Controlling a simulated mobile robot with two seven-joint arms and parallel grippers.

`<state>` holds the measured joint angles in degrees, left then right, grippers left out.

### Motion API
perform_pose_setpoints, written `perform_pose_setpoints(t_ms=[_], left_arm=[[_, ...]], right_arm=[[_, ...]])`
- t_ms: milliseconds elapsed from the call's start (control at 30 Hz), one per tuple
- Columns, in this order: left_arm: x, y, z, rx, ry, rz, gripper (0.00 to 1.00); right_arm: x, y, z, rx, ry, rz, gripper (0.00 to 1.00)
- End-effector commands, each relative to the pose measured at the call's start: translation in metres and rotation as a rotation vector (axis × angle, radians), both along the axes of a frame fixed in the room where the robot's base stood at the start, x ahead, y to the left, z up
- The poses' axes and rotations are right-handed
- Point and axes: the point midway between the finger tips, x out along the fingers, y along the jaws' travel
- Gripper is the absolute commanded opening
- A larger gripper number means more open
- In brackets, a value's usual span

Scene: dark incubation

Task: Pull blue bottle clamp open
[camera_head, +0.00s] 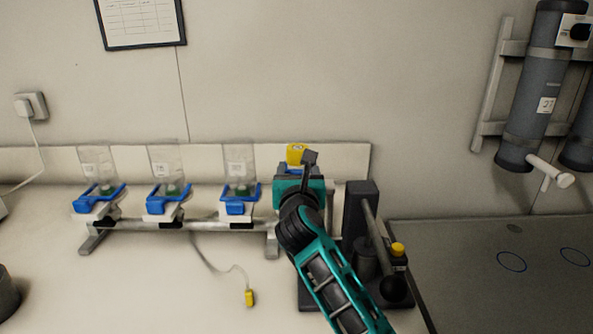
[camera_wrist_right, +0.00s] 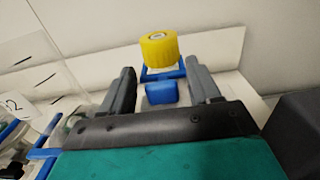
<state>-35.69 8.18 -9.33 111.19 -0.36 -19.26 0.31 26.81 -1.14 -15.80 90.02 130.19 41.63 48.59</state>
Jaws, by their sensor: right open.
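A rail on the bench carries several blue clamps. Three of them, left (camera_head: 84,206), middle (camera_head: 156,206) and right (camera_head: 236,208), hold clear bottles with something green low inside. At the rail's right end my right gripper (camera_head: 303,168) reaches over another station and mostly hides it. In the right wrist view a blue clamp (camera_wrist_right: 161,93) shows between the two open fingers of this gripper (camera_wrist_right: 159,72), with a yellow cap (camera_wrist_right: 159,50) just beyond. The cap also shows in the head view (camera_head: 295,154). I cannot tell whether the fingers touch the clamp. My left gripper is out of view.
A dark stand with a rod (camera_head: 360,215) and a small yellow-capped item (camera_head: 397,250) are close right of my right arm. A cable with a yellow end (camera_head: 250,298) lies on the bench. Grey cylinders (camera_head: 533,100) hang on the right wall. The front left bench is mostly clear.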

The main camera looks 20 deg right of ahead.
Motion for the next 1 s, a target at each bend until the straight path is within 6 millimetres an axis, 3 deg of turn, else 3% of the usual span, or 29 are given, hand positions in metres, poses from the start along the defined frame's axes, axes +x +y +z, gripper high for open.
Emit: perform_pose_setpoints(t_ms=[100,733,1000], left_arm=[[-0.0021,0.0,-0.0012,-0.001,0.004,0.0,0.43],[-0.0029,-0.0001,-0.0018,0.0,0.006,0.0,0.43],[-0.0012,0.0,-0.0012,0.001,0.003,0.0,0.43]], right_arm=[[0.0,-0.0001,0.0002,0.0,-0.001,0.0,0.62],[-0.0001,-0.0002,0.0,0.0,0.0,-0.001,0.01],[0.0007,-0.0002,-0.0001,0.0,0.0,-0.001,0.0]])
